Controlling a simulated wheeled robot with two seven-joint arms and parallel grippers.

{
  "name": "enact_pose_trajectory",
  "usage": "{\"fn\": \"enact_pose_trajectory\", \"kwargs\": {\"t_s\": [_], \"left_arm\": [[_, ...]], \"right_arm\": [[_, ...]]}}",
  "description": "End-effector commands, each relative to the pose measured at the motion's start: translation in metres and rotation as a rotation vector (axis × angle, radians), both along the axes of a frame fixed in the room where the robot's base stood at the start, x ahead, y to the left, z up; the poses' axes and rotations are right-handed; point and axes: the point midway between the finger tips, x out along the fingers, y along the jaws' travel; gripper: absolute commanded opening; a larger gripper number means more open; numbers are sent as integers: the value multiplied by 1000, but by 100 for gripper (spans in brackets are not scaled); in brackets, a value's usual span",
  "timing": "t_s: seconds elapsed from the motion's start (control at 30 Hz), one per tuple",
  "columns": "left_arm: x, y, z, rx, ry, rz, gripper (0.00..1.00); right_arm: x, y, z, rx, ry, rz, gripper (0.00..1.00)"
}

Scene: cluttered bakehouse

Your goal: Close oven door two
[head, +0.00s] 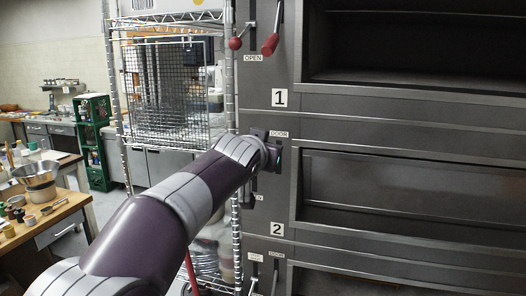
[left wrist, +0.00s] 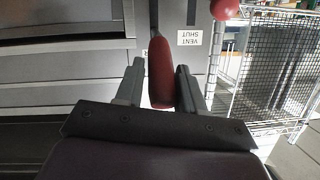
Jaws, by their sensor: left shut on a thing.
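Oven two (head: 410,190), marked with a "2" label (head: 276,230), is on the right in the head view. Its front shows a grey door panel set in the recess with a dark strip below; I cannot tell exactly how far the door stands open. My left gripper (head: 274,152) is at the "DOOR" label (head: 279,134) beside this oven. In the left wrist view my left gripper (left wrist: 159,80) is shut on a red lever handle (left wrist: 160,65), which lies between the two fingers. The gripper hides this handle in the head view. My right gripper is not in view.
Oven one (head: 420,50) above has a dark open chamber. A wire rack (head: 232,90) stands close left of the ovens, behind my arm. Green crates (head: 94,140) and a cluttered wooden table (head: 45,215) are further left.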

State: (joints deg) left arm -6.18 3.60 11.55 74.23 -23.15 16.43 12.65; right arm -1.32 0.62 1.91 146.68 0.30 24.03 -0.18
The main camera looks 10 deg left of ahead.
Motion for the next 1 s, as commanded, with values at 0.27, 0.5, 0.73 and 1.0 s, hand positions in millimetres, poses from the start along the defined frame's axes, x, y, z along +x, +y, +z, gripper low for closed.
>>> {"fn": "enact_pose_trajectory", "kwargs": {"t_s": [0.27,0.5,0.73,1.0], "left_arm": [[-1,2,7,6,-14,1,0],[-1,1,5,4,-9,0,57],[-6,1,3,2,-7,1,57],[-70,1,14,1,-11,0,57]], "right_arm": [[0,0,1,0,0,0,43],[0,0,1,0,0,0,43],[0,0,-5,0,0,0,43],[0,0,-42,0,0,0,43]]}}
